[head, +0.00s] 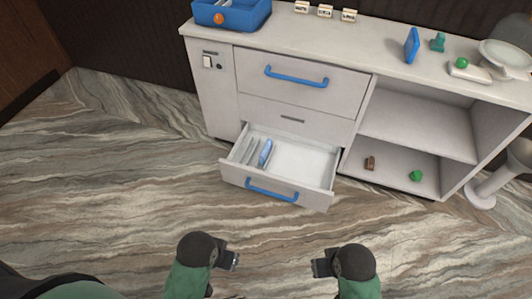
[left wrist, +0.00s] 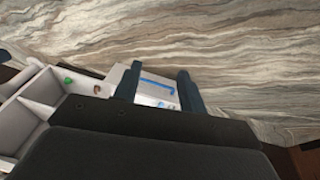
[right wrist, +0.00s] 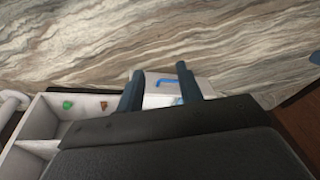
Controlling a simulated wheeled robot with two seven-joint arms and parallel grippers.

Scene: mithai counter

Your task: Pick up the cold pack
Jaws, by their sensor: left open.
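A blue pack (head: 265,153), which looks like the cold pack, leans on edge inside the open lower drawer (head: 310,191), at its left side. Pale grey flat packs (head: 251,151) stand beside it. My left gripper (head: 235,262) is empty, over the floor in front of the drawer and well apart from it. Its fingers are spread in the left wrist view (left wrist: 158,76), with the drawer seen between them. My right gripper (head: 316,268) is also empty and apart from the drawer. Its fingers are spread in the right wrist view (right wrist: 158,74).
The counter (head: 290,35) holds a blue bin (head: 232,14), small label blocks (head: 325,11), a blue upright item (head: 412,45) and a scale-like dish (head: 506,55). Brown (head: 370,163) and green (head: 416,176) items lie on the open lower shelf. The floor before the drawer is clear.

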